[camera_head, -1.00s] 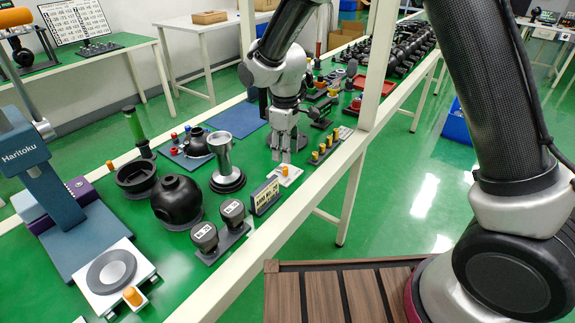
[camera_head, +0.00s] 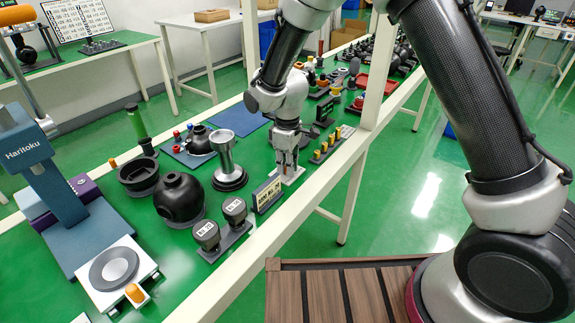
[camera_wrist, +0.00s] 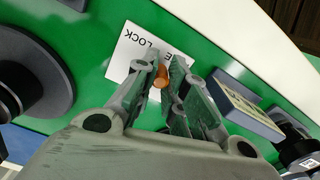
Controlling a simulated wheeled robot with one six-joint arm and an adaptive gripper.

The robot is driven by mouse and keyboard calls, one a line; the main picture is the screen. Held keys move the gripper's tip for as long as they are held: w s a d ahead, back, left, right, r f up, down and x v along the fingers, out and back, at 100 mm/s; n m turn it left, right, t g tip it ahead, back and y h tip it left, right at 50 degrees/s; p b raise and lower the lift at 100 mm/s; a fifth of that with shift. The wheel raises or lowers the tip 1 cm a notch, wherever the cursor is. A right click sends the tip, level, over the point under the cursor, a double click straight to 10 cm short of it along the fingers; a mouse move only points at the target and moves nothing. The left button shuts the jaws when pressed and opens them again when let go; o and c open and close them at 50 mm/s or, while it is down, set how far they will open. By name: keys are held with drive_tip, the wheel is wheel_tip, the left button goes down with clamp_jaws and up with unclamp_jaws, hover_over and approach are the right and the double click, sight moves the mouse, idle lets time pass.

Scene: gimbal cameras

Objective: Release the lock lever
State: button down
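The lock lever's white plate (camera_wrist: 125,52), with the letters "LOCK" partly readable, lies on the green table. In the head view, a bit of the plate (camera_head: 292,178) shows under my gripper. An orange-brown knob (camera_wrist: 161,76) stands at the plate and is between my fingertips in the wrist view. My gripper (camera_wrist: 166,75) reaches down over it with a finger on each side; in the head view my gripper (camera_head: 287,165) points down at the plate. The fingers are close to the knob, but whether they press on it is unclear. The lever's lower part is hidden.
A small sign block (camera_head: 268,194) stands close to my gripper, with two dark-capped posts (camera_head: 220,226) nearer. A silver cup on a black base (camera_head: 228,165) is to the left. Yellow-topped pegs (camera_head: 327,146) are to the right. A white frame post (camera_head: 375,75) rises behind.

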drive_tip(key=shift+s+a+m, duration=0.15)
drive_tip(key=shift+a+m, duration=0.15)
drive_tip(key=shift+m, duration=0.7)
drive_tip(key=c, duration=1.4)
unclamp_jaws()
wheel_tip(320, 180, up, 12)
